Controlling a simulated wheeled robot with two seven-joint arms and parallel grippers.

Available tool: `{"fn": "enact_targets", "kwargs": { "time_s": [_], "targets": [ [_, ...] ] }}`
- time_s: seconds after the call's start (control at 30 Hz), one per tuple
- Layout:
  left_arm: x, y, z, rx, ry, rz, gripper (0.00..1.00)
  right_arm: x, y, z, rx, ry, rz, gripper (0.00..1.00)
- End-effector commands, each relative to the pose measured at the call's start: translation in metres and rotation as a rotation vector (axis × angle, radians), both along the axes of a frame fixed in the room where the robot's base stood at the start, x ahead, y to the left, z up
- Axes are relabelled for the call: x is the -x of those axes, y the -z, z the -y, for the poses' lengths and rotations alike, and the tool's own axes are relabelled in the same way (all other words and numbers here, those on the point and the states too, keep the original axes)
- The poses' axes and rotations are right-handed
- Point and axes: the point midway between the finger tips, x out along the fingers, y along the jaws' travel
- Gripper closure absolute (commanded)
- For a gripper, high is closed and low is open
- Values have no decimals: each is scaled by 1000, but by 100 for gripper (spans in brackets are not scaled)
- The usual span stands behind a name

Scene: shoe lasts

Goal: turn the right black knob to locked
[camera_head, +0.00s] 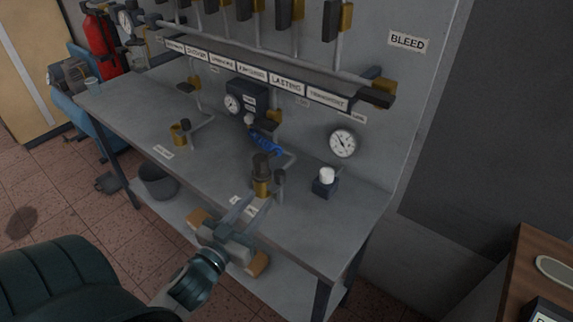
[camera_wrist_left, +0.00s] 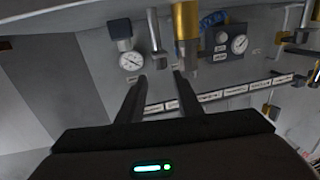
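On the grey bench, a brass post with a black knob on top (camera_head: 262,163) stands just beyond my left gripper. A slim grey stem with a dark cap (camera_head: 280,177) stands close to its right. In the wrist view, turned over, the brass post (camera_wrist_left: 187,20) is near the right finger, and the slim stem (camera_wrist_left: 153,30) lies between the two finger lines. My left gripper (camera_head: 254,206) is open and empty, its fingers pointing toward the post; the wrist view also shows them apart (camera_wrist_left: 154,84). I cannot read any locked mark. My right gripper is not in view.
A blue-handled valve (camera_head: 265,143) and a gauge box (camera_head: 246,103) are behind. A shorter brass fitting (camera_head: 180,134) is to the left. The bench's right front is clear.

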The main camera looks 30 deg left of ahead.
Motion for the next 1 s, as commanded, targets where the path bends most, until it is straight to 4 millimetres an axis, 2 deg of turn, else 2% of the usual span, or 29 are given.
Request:
{"fn": "enact_targets", "kwargs": {
  "time_s": [0.7,1.0],
  "targets": [
    [-114,-3,-9,-1,1,2,68,0,-36,-1,-1,-1,0,100],
    [-149,-1,-12,0,0,0,68,1,-45,-1,-1,-1,-1,100]
  ]
}}
